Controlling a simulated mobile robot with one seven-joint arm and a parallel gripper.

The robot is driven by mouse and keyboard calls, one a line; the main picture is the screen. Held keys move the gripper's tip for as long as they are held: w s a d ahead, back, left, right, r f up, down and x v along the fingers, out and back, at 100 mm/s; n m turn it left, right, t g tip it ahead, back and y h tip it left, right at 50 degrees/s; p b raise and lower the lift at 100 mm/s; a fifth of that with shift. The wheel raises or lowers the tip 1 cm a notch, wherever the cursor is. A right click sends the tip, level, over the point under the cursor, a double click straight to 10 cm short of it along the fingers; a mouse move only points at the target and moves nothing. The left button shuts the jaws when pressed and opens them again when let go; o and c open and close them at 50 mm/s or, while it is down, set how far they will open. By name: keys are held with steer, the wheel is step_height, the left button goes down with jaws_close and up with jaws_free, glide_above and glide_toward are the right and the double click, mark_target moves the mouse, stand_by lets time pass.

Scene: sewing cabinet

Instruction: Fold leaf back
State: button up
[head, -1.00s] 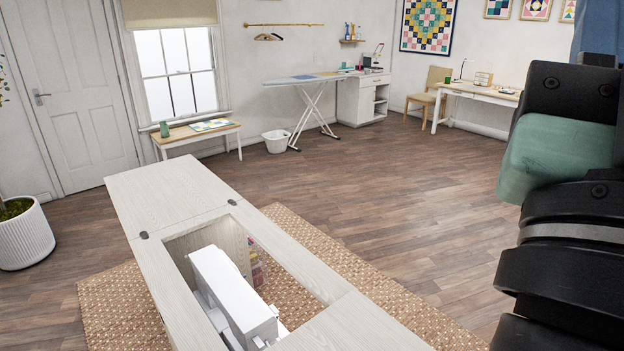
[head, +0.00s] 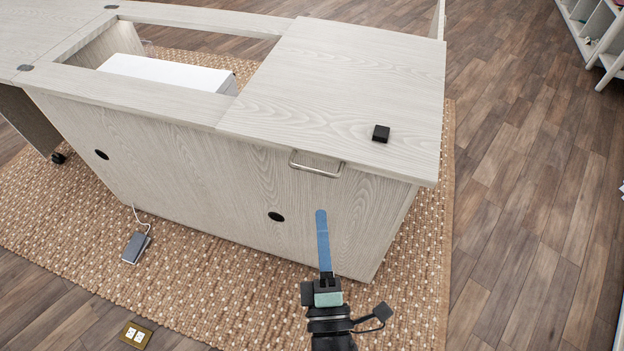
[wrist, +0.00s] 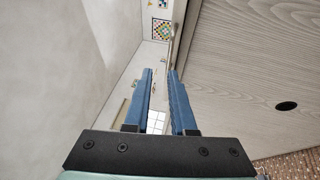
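The pale wood sewing cabinet (head: 180,150) stands on a woven rug. A hinged leaf (head: 45,28) lies flat and level with the top at the left, past two dark hinges (head: 26,68). A right top panel (head: 340,75) also lies flat; a metal bar handle (head: 316,165) is at its front edge. My gripper (head: 321,214) is in front of the cabinet's front panel, below the handle and apart from it. In the wrist view its blue fingers (wrist: 160,72) are parallel with an empty gap between them. The front panel (wrist: 240,60) is right of them.
A white sewing machine (head: 165,72) sits in the cabinet's opening. A small black block (head: 381,133) lies on the right panel. A grey pedal-like box (head: 136,247) with a cable and a floor outlet (head: 136,335) lie in front. Wood floor (head: 520,200) is clear at right.

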mark_target(313, 170)
steer(key=shift+n, duration=0.3)
steer(key=x, duration=0.4)
steer(key=f+x, duration=0.1)
steer(key=x, duration=0.2)
steer(key=f+x, duration=0.1)
steer(key=x, duration=0.3)
steer(key=shift+w+a+r, duration=0.1)
steer(key=shift+w+a, duration=0.25)
steer(key=shift+w, duration=0.2)
jaws_close()
stand_by(0.6)
